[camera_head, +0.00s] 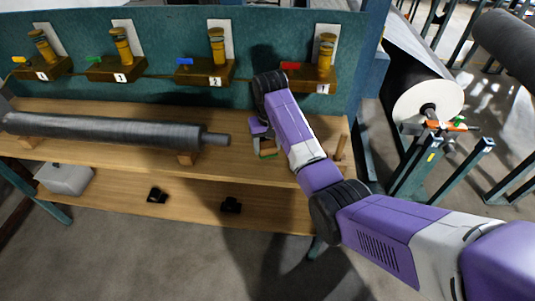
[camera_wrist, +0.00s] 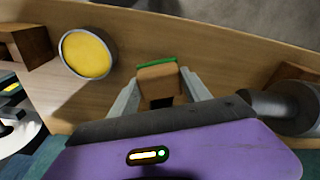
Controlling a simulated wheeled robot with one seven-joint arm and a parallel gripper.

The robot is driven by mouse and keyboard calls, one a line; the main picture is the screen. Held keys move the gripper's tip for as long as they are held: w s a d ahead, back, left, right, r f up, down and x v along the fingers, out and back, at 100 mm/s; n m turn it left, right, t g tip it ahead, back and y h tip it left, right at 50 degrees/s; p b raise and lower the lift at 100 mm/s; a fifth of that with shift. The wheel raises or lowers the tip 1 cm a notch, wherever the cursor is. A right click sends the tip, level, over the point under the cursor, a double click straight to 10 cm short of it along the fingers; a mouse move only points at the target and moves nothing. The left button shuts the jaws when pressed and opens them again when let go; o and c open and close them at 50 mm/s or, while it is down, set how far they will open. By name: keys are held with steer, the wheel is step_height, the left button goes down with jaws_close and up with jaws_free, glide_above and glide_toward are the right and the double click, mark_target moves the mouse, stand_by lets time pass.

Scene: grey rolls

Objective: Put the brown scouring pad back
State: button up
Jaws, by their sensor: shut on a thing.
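The brown scouring pad (camera_wrist: 160,82) is a small brown block with a green layer along its far edge. In the wrist view it sits between the two fingers of my gripper (camera_wrist: 161,96), which is shut on it. In the head view the pad (camera_head: 268,154) shows low beside my wrist, over the right part of the wooden bench top (camera_head: 300,167). My gripper (camera_head: 264,144) is partly hidden by my arm there. I cannot tell whether the pad touches the bench.
A round tin with yellow contents (camera_wrist: 87,54) stands left of the pad in the wrist view. The dark grey roll (camera_head: 110,130) lies on wooden supports, its shaft end (camera_wrist: 288,104) right of my gripper. Brass-coloured valves (camera_head: 217,45) line the back panel. A wooden peg (camera_head: 339,147) stands at right.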

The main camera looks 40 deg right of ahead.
mark_target(268, 154)
steer(key=shift+f, duration=2.15)
steer(key=shift+f, duration=0.15)
steer(key=o, duration=1.3)
steer(key=r, duration=0.8)
steer(key=s+r, duration=0.1)
steer(key=r, duration=0.3)
steer(key=shift+s+a+r, duration=0.1)
steer(key=shift+a+r, duration=0.05)
steer(key=shift+a, duration=0.25)
